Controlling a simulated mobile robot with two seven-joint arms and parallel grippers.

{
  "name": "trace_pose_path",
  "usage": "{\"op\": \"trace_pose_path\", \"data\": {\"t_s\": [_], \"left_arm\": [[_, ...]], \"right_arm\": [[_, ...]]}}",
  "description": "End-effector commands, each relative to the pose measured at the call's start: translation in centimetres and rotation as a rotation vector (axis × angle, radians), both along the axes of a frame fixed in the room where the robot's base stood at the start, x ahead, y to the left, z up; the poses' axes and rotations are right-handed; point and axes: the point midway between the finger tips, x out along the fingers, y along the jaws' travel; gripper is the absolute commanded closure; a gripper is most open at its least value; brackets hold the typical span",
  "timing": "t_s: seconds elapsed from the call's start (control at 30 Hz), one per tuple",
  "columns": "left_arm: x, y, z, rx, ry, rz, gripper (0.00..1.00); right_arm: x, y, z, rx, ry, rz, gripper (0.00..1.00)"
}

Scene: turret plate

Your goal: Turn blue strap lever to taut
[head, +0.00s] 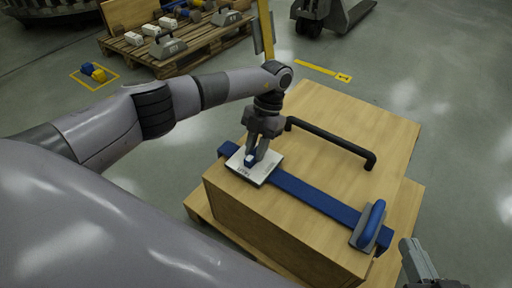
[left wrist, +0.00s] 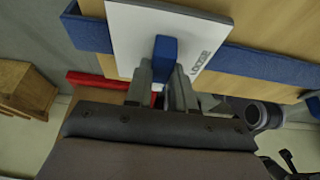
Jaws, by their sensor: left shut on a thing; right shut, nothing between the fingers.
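The blue strap (head: 310,193) runs across the top of a wooden crate (head: 335,122). A white plate (head: 263,172) with dark lettering lies on the strap near its left end. The small blue lever (head: 249,160) stands on this plate; it also shows in the left wrist view (left wrist: 165,52). My left gripper (head: 257,156) points down at the plate and is shut on the blue lever, its fingers (left wrist: 163,82) on either side of it. The fingers partly hide the lever in the head view. My right gripper (head: 416,265) is shut and empty, right of the crate.
A black bar handle (head: 330,142) rises from the crate top behind the strap. A blue-and-grey fitting (head: 369,225) stands at the strap's right end. A pallet (head: 180,43) with several loose items stands behind. A red strip (left wrist: 98,80) shows beside the gripper.

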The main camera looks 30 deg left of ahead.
Motion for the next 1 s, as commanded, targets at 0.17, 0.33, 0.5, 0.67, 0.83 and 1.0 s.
{"op": "trace_pose_path", "data": {"t_s": [0.17, 0.33, 0.5, 0.67, 0.83, 1.0], "left_arm": [[-0.2, 0.0, -0.1, 0.002, 0.009, -0.006, 1.00], [-0.2, 0.0, -0.1, 0.001, 0.009, -0.005, 0.57], [-0.1, 0.0, -0.1, 0.002, 0.006, -0.004, 0.51], [0.0, 0.0, 0.1, 0.001, 0.003, -0.002, 0.51], [0.8, -0.1, 2.1, 0.001, 0.000, -0.001, 0.51], [1.8, -0.3, 4.8, 0.002, 0.002, -0.002, 0.51]], "right_arm": [[0.0, 0.0, 0.0, 0.000, 0.000, 0.000, 1.00], [0.1, 0.0, 0.0, 0.000, 0.000, 0.000, 1.00], [0.1, 0.1, 0.0, 0.004, 0.000, -0.002, 1.00], [0.1, 0.1, 0.1, 0.006, 0.001, -0.002, 1.00], [0.1, 0.3, 0.4, 0.021, 0.018, 0.003, 1.00], [0.3, 0.8, 0.2, 0.049, 0.056, 0.010, 1.00]]}}
